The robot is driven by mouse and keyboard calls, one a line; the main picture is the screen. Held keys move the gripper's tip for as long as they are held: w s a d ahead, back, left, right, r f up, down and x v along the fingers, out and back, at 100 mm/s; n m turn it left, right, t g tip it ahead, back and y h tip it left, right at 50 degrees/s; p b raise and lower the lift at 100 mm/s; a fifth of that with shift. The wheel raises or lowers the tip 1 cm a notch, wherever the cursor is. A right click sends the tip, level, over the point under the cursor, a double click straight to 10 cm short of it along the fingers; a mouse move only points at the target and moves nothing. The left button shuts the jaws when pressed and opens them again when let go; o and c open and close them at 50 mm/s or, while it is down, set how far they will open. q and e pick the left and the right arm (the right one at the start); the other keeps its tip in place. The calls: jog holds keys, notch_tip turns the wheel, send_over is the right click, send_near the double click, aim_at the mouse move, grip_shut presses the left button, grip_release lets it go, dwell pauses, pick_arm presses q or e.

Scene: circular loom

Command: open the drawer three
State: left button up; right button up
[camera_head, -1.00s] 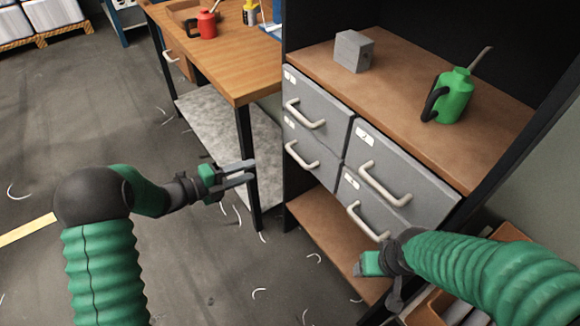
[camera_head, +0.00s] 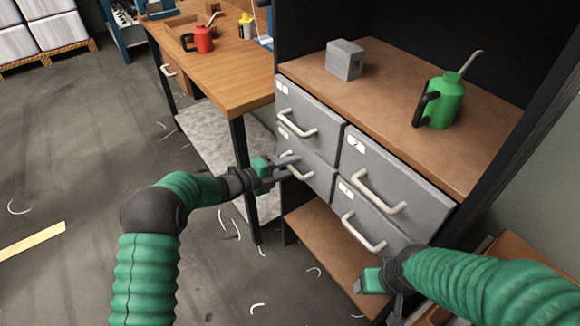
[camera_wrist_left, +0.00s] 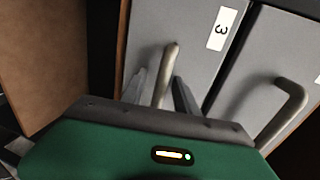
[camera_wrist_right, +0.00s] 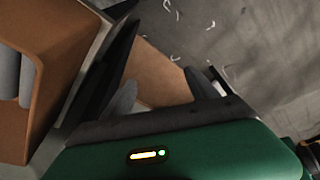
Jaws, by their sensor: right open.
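Drawer three (camera_head: 318,176) is the grey lower-left drawer of the cabinet, and it is closed. Its label "3" shows in the left wrist view, on the drawer front (camera_wrist_left: 197,55). Its pale bar handle (camera_wrist_left: 168,75) stands between the two fingers of my left gripper (camera_wrist_left: 160,95). These fingers are apart, one on each side of the bar; I cannot tell whether either touches it. In the head view my left gripper (camera_head: 288,168) is at this handle and partly hides it. My right gripper (camera_wrist_right: 162,92) is open and empty, low in front of the cabinet's right side.
Three other closed drawers surround it: upper left (camera_head: 308,112), upper right (camera_head: 390,180) and lower right (camera_head: 365,218). A grey block (camera_head: 345,60) and a green can (camera_head: 440,102) stand on the shelf above. A wooden workbench (camera_head: 235,85) stands left. An orange-brown bin (camera_wrist_right: 45,60) is beside my right gripper.

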pick_arm(q)
jog(key=shift+a, duration=0.35)
grip_shut()
jog(key=shift+d, duration=0.1)
jog(key=shift+s+f, duration=0.15)
jog(key=shift+f, duration=0.05)
dwell(0.6)
